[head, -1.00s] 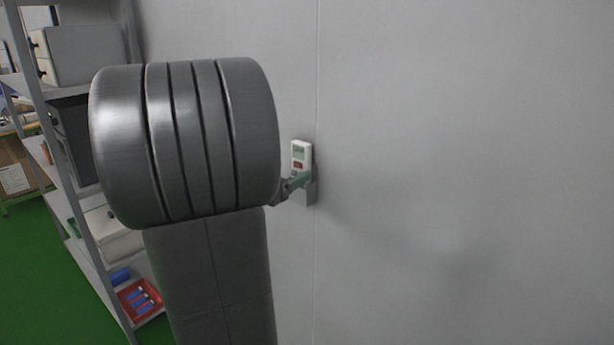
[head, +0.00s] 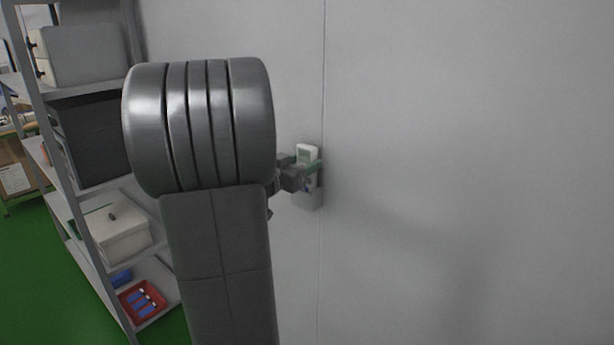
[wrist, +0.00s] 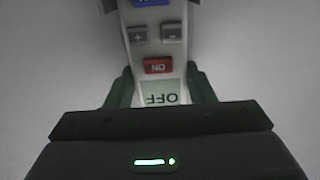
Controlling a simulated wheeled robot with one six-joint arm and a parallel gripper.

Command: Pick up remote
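The remote (head: 307,152) is white and stands in a small grey holder (head: 309,202) on the wall. In the wrist view the remote (wrist: 157,48) shows upside down, with a red ON button, small grey buttons, a blue button at the top edge and a screen reading OFF. My gripper (head: 314,165) is at the remote's upper part. In the wrist view its green fingers (wrist: 160,82) stand one on each side of the remote, close to its edges. Whether they press on it I cannot tell. The fingers hide part of the remote in the head view.
A grey metal shelf unit (head: 95,94) stands at the left, with a white box (head: 112,235) and a red tray (head: 140,302) of blue items. The floor is green. The wall right of the holder is bare.

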